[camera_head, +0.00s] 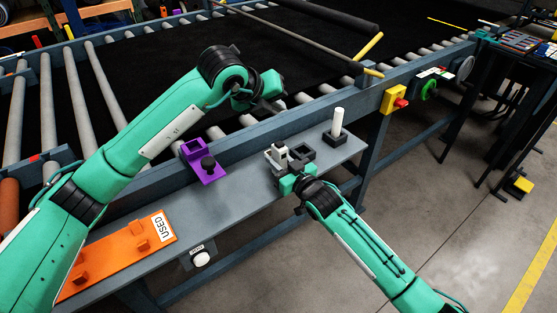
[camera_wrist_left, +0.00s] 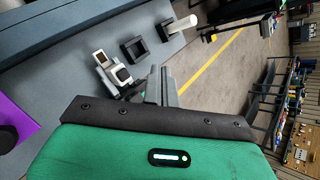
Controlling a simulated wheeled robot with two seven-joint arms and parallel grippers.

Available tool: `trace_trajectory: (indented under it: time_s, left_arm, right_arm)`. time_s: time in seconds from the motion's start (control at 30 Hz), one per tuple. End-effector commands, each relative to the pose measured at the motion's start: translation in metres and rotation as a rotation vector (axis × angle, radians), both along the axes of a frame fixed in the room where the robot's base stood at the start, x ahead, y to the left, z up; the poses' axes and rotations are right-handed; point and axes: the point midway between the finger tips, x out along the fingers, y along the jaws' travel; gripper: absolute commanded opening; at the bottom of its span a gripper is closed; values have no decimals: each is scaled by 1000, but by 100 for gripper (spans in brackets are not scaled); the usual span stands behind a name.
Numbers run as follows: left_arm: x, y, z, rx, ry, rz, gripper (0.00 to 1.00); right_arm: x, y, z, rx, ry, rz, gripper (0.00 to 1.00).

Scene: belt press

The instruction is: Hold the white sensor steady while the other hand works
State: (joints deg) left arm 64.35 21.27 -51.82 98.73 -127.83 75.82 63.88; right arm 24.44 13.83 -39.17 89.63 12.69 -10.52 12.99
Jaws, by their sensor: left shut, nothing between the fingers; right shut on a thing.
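The white sensor (camera_head: 277,153) is a small pale block with a dark face, low over the grey shelf by a dark square holder (camera_head: 301,152). In the left wrist view the sensor (camera_wrist_left: 103,62) is upper left of my left fingers. My right gripper (camera_head: 283,164) is shut on the sensor; its fingers partly hide the sensor's lower part, so I cannot tell whether it touches the shelf. My left gripper (camera_head: 272,104) is shut and empty above the rollers, apart from the sensor. Its grey fingers (camera_wrist_left: 159,86) show together in the left wrist view.
A white cylinder (camera_head: 339,121) stands upright in a dark square base at the shelf's right end. A purple bracket (camera_head: 205,166) with a black knob and an orange plate (camera_head: 122,245) marked USED lie to the left. A yellow box with a red knob (camera_head: 396,101) is on the frame.

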Motion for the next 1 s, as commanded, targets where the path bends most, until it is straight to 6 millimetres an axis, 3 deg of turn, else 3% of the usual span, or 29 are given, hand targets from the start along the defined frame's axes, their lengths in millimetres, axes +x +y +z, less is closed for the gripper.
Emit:
trace_trajectory:
  time_s: [0.6, 1.0]
  left_arm:
    - [0, 0, -75, 3, 2, -1, 0]
    - [0, 0, -85, 2, 0, -1, 0]
  right_arm:
    - [0, 0, 0, 0, 0, 0, 0]
    - [0, 0, 0, 0, 0, 0, 0]
